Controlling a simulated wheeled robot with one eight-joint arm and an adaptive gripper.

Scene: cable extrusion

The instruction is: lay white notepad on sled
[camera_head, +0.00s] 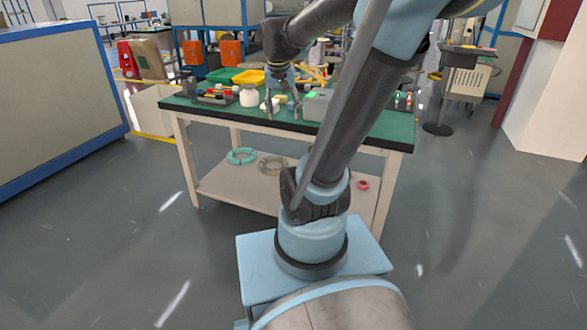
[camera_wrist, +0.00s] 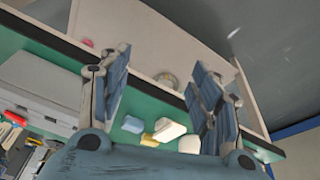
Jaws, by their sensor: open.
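My gripper (camera_head: 282,113) hangs over the green-topped table, fingers pointing down and spread. In the wrist view my gripper (camera_wrist: 161,60) is open, with nothing held between its fingers. A white block-like item (camera_wrist: 168,130), possibly the white notepad, lies on the green top and appears between the fingers. It lies close to a small yellow piece (camera_wrist: 150,139). Another white item (camera_wrist: 190,144) is partly hidden by the right finger. I cannot pick out the sled for certain in either view.
A grey box (camera_head: 317,104) stands right of my gripper; a white jar (camera_head: 249,96) stands left. Coils of cable (camera_head: 241,156) lie on the lower shelf.

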